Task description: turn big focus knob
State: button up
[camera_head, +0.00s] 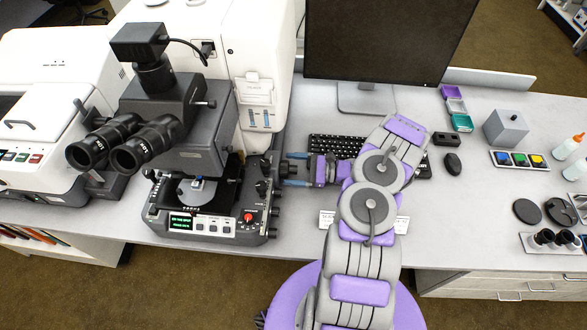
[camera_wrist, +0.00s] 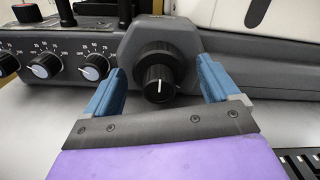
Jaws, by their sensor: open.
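The dark microscope (camera_head: 190,150) stands on the desk at the left in the head view. In the wrist view its big focus knob (camera_wrist: 158,52) is a black ribbed disc on the grey side housing, with a smaller black knob (camera_wrist: 159,88) with a white line in front of it. My gripper (camera_wrist: 160,68) is open, its two blue fingers to the left and right of the knobs. A gap shows on each side; contact is not visible. In the head view my gripper (camera_head: 285,169) is at the microscope's right side, where the knob is hard to make out.
Small white-capped dials (camera_wrist: 93,68) sit left of the left finger in the wrist view. A keyboard (camera_head: 338,146) lies behind my arm, below the monitor (camera_head: 385,40). A white instrument (camera_head: 262,60) stands behind the microscope. Bare desk lies in front of my gripper.

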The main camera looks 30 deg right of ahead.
jog(key=p+v, duration=0.3)
jog(key=v, duration=1.4)
jog(key=shift+s+d+f, duration=0.1)
jog(key=shift+s+d, duration=0.05)
jog(key=shift+d, duration=0.05)
jog(key=shift+s, duration=0.1)
